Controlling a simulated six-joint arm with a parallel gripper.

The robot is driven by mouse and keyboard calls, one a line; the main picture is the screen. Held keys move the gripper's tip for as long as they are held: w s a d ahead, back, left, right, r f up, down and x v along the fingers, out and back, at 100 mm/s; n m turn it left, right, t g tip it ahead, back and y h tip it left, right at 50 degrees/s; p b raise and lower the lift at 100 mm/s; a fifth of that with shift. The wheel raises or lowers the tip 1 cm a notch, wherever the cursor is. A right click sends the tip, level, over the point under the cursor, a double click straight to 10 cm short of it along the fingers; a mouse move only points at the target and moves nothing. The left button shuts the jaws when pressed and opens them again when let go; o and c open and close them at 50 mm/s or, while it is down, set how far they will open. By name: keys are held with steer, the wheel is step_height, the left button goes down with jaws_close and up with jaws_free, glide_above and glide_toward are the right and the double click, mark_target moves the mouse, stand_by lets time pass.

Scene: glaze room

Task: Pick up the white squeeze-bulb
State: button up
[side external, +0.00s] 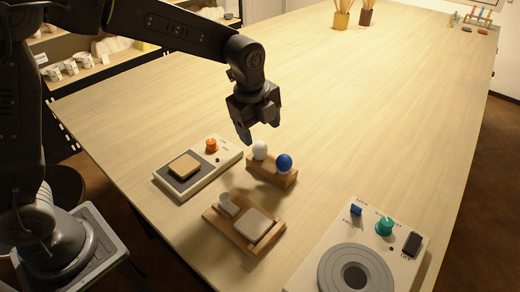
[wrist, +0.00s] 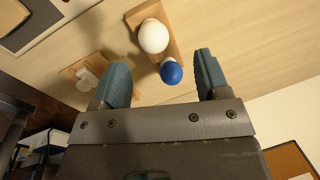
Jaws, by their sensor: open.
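The white squeeze-bulb (side external: 260,150) is a round white ball in a small wooden holder (side external: 262,174), beside a blue bulb (side external: 284,163). In the wrist view the white bulb (wrist: 153,36) is beyond the fingertips, between their lines, and the blue bulb (wrist: 171,73) is nearer the camera. My gripper (side external: 258,132) is open and empty, above the holder and close to the white bulb in the side view. The wrist view shows its two blue-grey fingers (wrist: 161,75) wide apart. Nothing is between the fingers that I can tell is touched.
A device with an orange knob (side external: 211,145) stands left of the holder. A wooden tray (side external: 216,219) with a pale square block lies in front. A device with a teal knob (side external: 384,226) and round grey plate is at the front right.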

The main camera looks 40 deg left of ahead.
mark_target(259, 144)
steer(key=shift+w+f, duration=0.15)
steer(key=shift+f, duration=2.8)
steer(key=shift+c, duration=0.3)
steer(key=c, duration=0.6)
